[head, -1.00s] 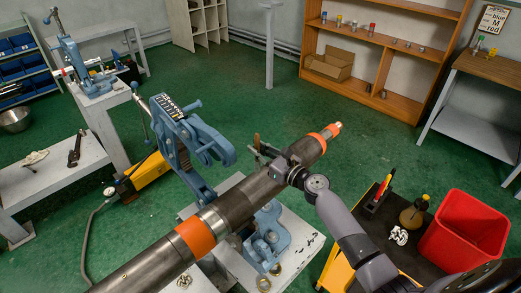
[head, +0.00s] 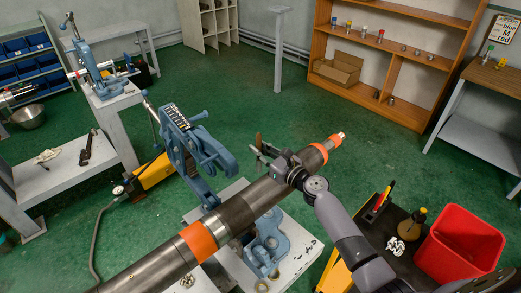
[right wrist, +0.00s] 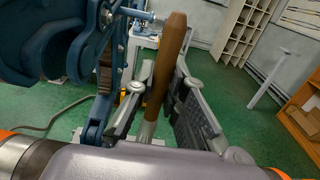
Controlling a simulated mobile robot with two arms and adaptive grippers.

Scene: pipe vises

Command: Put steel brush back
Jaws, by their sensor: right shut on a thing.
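The steel brush shows as an upright brown wooden handle (right wrist: 165,65) between the fingers of my right gripper (right wrist: 158,110) in the right wrist view. Its lower end is partly hidden by my wrist, and I cannot make out the bristles. In the head view the brush (head: 258,141) is small and stands in the right gripper (head: 265,152), which is shut on it. My left gripper is not in view.
The pipe lies across a blue vise (head: 190,140) with its yoke swung up.

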